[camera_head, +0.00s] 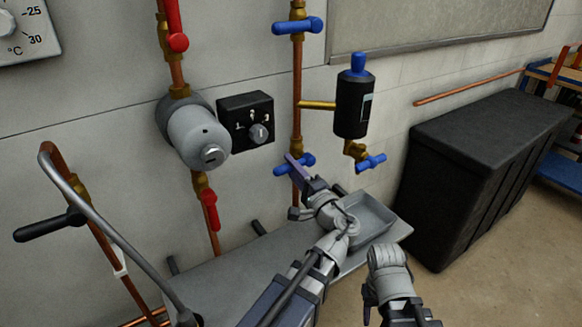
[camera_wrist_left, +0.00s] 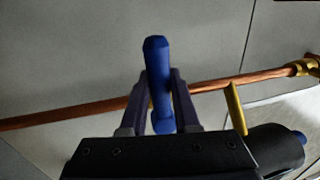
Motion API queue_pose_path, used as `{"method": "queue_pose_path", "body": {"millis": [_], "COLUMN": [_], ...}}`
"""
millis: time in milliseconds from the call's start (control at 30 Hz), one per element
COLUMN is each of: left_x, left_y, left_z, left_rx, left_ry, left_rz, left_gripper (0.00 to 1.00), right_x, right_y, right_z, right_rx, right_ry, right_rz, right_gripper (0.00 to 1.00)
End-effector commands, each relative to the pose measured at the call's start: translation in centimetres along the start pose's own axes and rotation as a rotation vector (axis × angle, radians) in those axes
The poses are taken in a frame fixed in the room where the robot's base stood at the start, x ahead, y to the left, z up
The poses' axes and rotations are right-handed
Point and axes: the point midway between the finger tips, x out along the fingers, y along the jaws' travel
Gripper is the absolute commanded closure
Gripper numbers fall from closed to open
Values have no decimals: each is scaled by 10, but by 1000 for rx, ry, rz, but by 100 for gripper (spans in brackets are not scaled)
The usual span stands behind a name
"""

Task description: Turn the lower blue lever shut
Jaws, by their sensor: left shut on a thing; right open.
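The lower blue lever (camera_head: 281,170) sits on the vertical copper pipe (camera_head: 297,100), below the black cylinder's side branch. It lies crosswise to the pipe, slightly tilted. My left gripper (camera_head: 295,166) is at this lever. In the left wrist view the blue lever (camera_wrist_left: 156,60) stands between the two fingers of my left gripper (camera_wrist_left: 160,95), which are shut on it. The fingers hide part of the lever and its valve. My right gripper (camera_head: 396,305) is low at the bottom edge, open, away from the valves, with its tips hard to make out.
An upper blue lever (camera_head: 298,25) crosses the same pipe. A black cylinder (camera_head: 354,105) hangs right of it, with a small blue-handled tap (camera_head: 371,162) below. A grey tray (camera_head: 376,218) lies on the bench below. A large black chest (camera_head: 465,170) stands right. Red levers (camera_head: 209,210) are left.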

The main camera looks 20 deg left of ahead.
Motion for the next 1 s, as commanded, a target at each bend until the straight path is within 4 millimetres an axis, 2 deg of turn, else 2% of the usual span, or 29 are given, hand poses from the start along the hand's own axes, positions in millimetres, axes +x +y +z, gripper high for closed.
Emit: {"method": "queue_pose_path", "body": {"millis": [467,500,700,767,1000], "left_x": [0,0,0,0,0], "left_y": [-1,-1,-1,-1,0], "left_z": [-1,-1,-1,-1,0], "left_rx": [16,16,14,14,13], "left_ry": [5,5,4,4,3], "left_rz": [-3,-3,-2,-1,0], "left_gripper": [100,68,46,40,40], "right_x": [-1,-1,-1,-1,0], "right_y": [0,0,0,0,0], "right_z": [0,0,0,0,0], "right_rx": [0,0,0,0,0], "right_ry": [0,0,0,0,0], "right_rz": [0,0,0,0,0], "right_gripper": [50,50,50,50,50]}}
